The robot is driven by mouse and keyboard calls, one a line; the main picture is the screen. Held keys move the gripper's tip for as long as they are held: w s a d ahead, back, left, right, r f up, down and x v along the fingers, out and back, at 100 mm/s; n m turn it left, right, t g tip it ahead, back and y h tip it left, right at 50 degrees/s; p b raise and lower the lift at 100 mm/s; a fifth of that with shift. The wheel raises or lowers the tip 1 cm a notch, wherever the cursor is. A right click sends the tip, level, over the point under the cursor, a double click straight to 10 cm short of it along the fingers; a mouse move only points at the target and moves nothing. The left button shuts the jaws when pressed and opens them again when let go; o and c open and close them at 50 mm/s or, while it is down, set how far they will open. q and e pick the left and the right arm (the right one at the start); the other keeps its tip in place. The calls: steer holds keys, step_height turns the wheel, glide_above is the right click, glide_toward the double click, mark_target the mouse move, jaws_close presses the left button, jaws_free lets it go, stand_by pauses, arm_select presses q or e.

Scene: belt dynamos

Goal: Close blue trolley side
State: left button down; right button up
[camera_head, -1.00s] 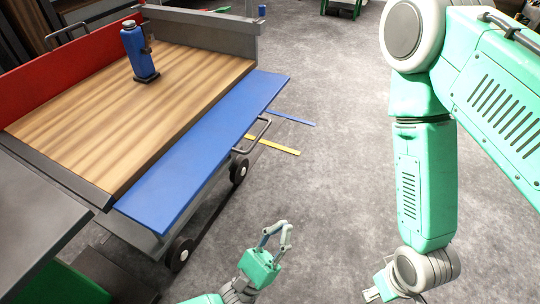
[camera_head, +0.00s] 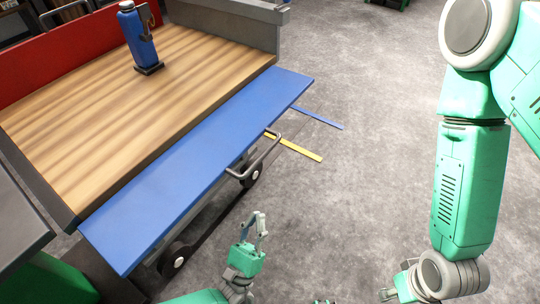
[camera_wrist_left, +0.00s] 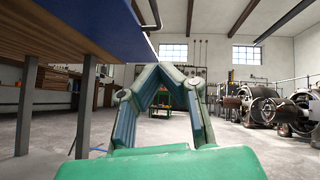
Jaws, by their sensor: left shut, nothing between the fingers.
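The blue trolley side (camera_head: 200,165) is a long flat panel, folded outward from the near long edge of the wooden trolley deck (camera_head: 110,95). It lies about flat. In the left wrist view the blue side (camera_wrist_left: 95,22) shows from below at the upper left. My left gripper (camera_head: 261,218) is over the floor, right of the panel's near half and apart from it. Its fingers meet at the tips (camera_wrist_left: 160,68), shut and empty. My right gripper (camera_head: 390,287) is low at the right, partly hidden by its arm; its jaws are unclear.
A blue bottle-like device (camera_head: 137,38) stands on the deck. A red side (camera_head: 50,58) and a grey end wall (camera_head: 225,32) stand upright. A metal handle (camera_head: 258,160) and wheels (camera_head: 173,261) are below the blue side.

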mark_target(266, 154)
arm_select(q)
steer(key=w+r, duration=0.2)
steer(key=r, duration=0.1)
steer(key=w+d+r, duration=0.1)
steer(key=w+r, duration=0.1)
steer(key=r, duration=0.2)
steer(key=w+r+b, duration=0.1)
steer(key=w+r, duration=0.1)
steer(key=r, duration=0.1)
steer(key=shift+w+d+r, duration=0.3)
steer(key=shift+w+d, duration=0.05)
steer(key=shift+w, duration=0.05)
steer(key=shift+r, duration=0.1)
